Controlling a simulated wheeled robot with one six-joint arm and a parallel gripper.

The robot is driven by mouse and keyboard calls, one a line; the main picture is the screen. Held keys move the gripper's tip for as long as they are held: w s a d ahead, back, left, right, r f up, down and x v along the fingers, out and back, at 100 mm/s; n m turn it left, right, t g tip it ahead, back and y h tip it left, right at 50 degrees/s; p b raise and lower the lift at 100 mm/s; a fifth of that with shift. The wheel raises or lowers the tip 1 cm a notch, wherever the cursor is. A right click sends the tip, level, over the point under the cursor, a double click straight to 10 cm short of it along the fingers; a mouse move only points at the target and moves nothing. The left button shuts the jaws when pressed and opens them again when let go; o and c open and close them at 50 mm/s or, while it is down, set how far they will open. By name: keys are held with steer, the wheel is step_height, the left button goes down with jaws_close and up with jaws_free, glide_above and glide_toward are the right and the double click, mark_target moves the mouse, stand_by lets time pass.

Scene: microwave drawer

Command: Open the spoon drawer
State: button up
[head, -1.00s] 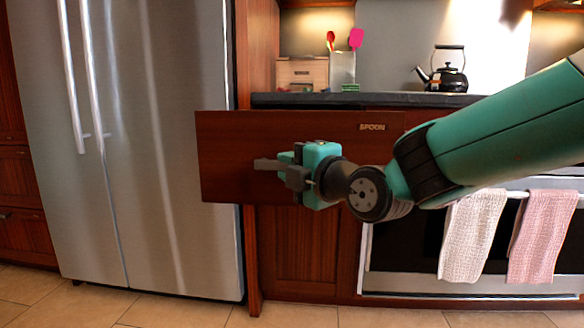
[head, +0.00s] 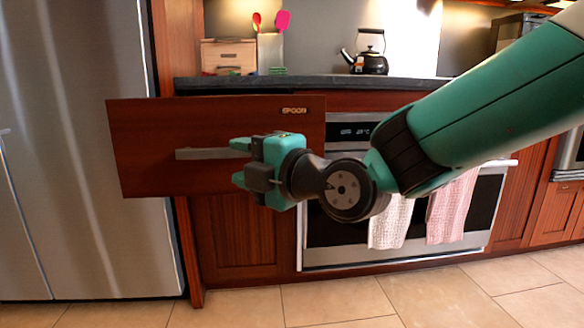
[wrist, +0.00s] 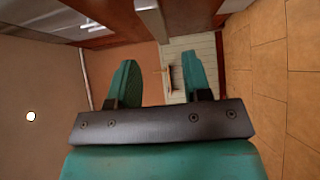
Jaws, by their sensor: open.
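The spoon drawer (head: 150,125), with a dark red wooden front labelled SPOON, stands out from the cabinet below the counter. Its grey bar handle (head: 203,154) shows to the left of my gripper. My gripper (head: 240,162) is in front of the drawer face, by the right part of the handle, which it partly hides. The gripper is open. In the wrist view its two green fingers (wrist: 160,78) are apart with nothing held between them. The inside of the drawer is not visible from the front.
A steel fridge (head: 85,150) stands left of the drawer. An oven (head: 350,225) with two hanging towels is at the right. The tiled floor (head: 440,295) in front is clear.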

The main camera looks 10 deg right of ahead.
steer(key=v, duration=0.9)
steer(key=shift+s+d+b, duration=0.25)
steer(key=shift+s+b, duration=0.05)
steer(key=shift+b, duration=0.1)
steer(key=s+d+f+m+g+h+p, duration=0.35)
steer(key=s+m+g, duration=0.4)
steer(key=m, duration=0.25)
steer(key=s+d+f+m+g+h+p, duration=0.35)
steer(key=s+m+g+h+p, duration=0.2)
steer(key=s+m, duration=0.4)
step_height(320, 180, up, 38)
steer(key=y+p, duration=0.1)
steer(key=p, duration=3.5)
steer(key=shift+w+d+r+p, duration=0.2)
steer(key=shift+w+p, duration=0.1)
steer(key=shift+w, duration=0.1)
